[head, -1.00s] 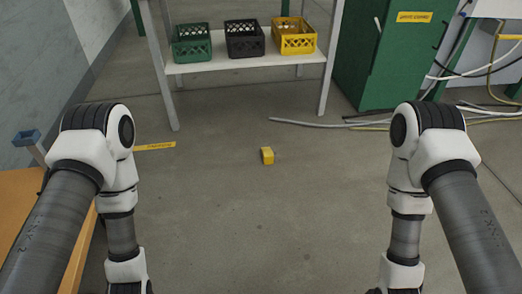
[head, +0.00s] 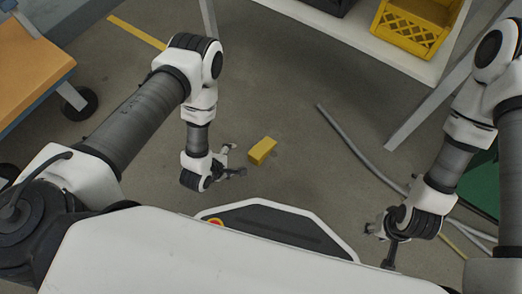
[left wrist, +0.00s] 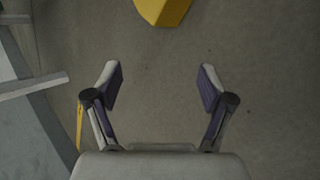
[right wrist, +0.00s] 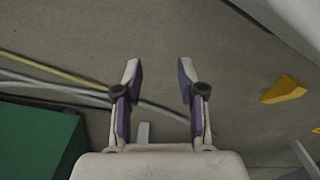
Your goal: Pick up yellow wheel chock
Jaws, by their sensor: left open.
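The yellow wheel chock (head: 262,151) is a small yellow block on the grey floor. My left gripper (head: 237,160) is open and empty, just left of the chock in the head view and apart from it. In the left wrist view, the chock (left wrist: 163,8) is at the top edge, cut off, beyond the open fingertips (left wrist: 159,80). My right gripper (head: 379,246) is farther right, with nothing between its fingers. In the right wrist view its fingers (right wrist: 158,75) stand apart, and the chock (right wrist: 284,89) shows as a wedge at the right.
A grey hose (head: 350,145) lies on the floor right of the chock. A shelf (head: 350,35) with a yellow crate (head: 410,28) stands at the top right. An orange-topped table (head: 28,65) with a caster is at the left. Floor around the chock is clear.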

